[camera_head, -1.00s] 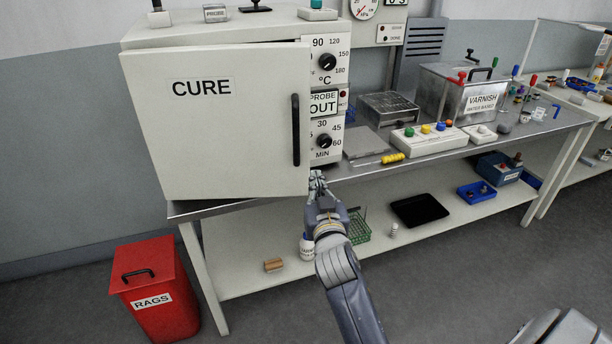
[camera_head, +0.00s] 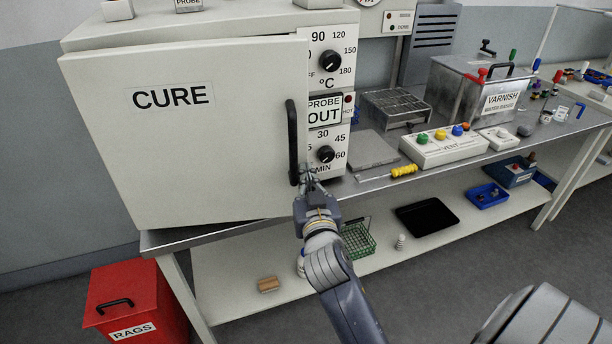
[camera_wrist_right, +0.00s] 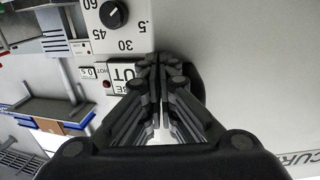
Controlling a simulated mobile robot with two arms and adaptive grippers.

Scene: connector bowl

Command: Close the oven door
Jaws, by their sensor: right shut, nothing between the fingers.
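The white oven door (camera_head: 190,140), marked CURE, stands a little ajar: its right edge juts out and covers part of the labels on the control panel (camera_head: 328,95). Its black upright handle (camera_head: 292,140) is near that right edge. My right gripper (camera_head: 308,178) is shut and empty at the lower end of the handle, by the door's free edge. In the right wrist view the closed fingertips (camera_wrist_right: 160,62) lie over the dark handle (camera_wrist_right: 188,82), with the panel dials beside them. I cannot tell whether they touch. My left gripper is out of view.
The oven stands on a metal bench (camera_head: 375,185). To its right are a yellow-handled tool (camera_head: 403,170), a button box (camera_head: 445,147), a wire rack (camera_head: 395,105) and a varnish tank (camera_head: 470,90). A red rags bin (camera_head: 135,300) is on the floor at lower left.

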